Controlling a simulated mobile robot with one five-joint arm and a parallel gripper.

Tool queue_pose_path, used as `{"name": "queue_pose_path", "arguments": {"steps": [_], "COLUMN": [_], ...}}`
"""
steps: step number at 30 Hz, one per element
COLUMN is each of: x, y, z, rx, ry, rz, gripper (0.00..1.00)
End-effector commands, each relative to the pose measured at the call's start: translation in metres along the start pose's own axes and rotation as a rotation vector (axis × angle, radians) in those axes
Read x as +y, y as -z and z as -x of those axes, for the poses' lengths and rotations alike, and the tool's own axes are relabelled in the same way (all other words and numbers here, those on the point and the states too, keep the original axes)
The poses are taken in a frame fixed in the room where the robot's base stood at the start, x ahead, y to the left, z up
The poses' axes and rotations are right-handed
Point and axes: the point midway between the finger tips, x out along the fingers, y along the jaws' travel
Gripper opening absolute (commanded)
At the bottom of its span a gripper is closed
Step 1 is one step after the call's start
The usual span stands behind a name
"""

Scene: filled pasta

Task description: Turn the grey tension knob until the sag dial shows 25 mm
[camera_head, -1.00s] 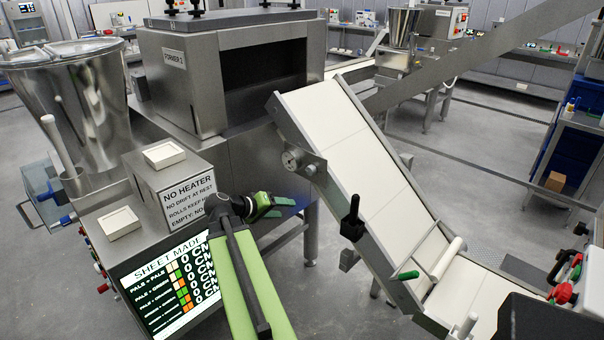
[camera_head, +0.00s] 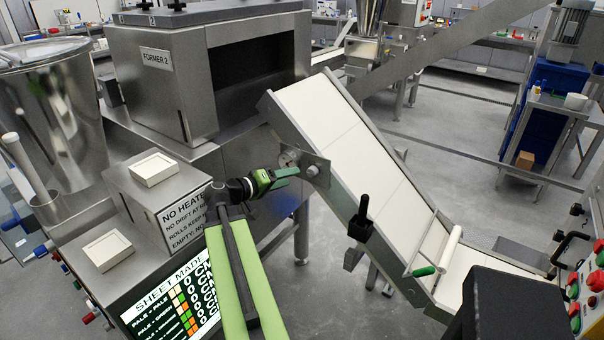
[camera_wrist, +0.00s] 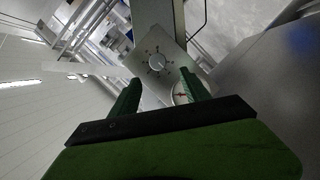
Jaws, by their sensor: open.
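The grey tension knob (camera_head: 312,171) sits on a metal plate at the side of the sloping white conveyor. In the wrist view the knob (camera_wrist: 157,63) is round, with dark and red marks around it on the plate. The sag dial (camera_head: 289,158) is beside it; in the wrist view the dial (camera_wrist: 181,98) is white with a red needle, partly hidden by the right finger, and its reading is too small to tell. My gripper (camera_head: 286,175) is open and empty, left of the knob. In the wrist view its green fingertips (camera_wrist: 158,80) are apart, with the knob beyond the gap.
The conveyor (camera_head: 345,135) slopes down to the right, with a black handle (camera_head: 361,218) on its near side. The steel former (camera_head: 200,80) stands behind my arm. A sign box (camera_head: 160,190) and a screen (camera_head: 175,305) are at left. Floor shows below the plate.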

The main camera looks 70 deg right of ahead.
Motion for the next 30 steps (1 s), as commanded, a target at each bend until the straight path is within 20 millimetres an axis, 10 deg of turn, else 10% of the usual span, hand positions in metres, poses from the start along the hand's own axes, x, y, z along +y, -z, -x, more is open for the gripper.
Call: {"name": "queue_pose_path", "arguments": {"steps": [12,24,30], "x": [0.006,0.009,0.009], "y": [-0.007,-0.009,-0.009], "z": [-0.075,-0.091,-0.091], "rx": [-0.021,-0.024,-0.024], "ry": [-0.012,-0.013,-0.014], "rz": [-0.005,-0.006,-0.006], "gripper": [0.55,0.55,0.28]}}
